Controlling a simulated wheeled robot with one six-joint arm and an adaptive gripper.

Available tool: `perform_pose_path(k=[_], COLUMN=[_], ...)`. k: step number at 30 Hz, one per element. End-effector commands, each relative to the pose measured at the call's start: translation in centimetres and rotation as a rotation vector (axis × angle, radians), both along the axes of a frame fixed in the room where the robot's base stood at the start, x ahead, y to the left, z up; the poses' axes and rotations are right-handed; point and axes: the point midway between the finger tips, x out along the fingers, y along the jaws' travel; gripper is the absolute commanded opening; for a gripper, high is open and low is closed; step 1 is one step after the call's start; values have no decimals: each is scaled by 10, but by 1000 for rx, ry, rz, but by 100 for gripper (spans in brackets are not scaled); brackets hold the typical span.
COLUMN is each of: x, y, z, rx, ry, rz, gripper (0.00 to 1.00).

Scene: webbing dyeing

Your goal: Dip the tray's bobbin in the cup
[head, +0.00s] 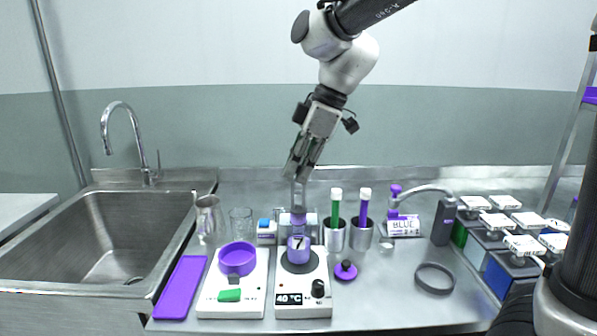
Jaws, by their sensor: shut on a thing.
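My gripper (299,207) points down over the hot plate (291,311) and is shut on a small bobbin (299,220). The bobbin is small in the picture and its details are hard to make out. A purple cup (299,250) marked 7 stands on the hot plate's dark round top, directly below my gripper in the picture. I cannot tell whether the bobbin's lower end is inside the cup. A flat purple tray (180,288) lies at the left by the sink, with nothing visible on it.
A scale (213,300) with a purple dish (237,261) and green block stands left of the hot plate. Steel beakers (334,237) with green and purple tubes stand close right. A purple knobbed lid (345,271) and dark ring (435,279) lie farther right. The sink (105,240) is left.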

Motion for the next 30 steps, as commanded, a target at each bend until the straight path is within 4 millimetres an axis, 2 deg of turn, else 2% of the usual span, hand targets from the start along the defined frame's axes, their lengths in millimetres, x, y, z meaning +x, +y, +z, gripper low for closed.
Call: perform_pose_path(k=[17, 30], x=[0, 0], y=[0, 0], z=[2, 40], rx=[1, 1], ry=[0, -1], rz=[0, 0], gripper=[0, 0])
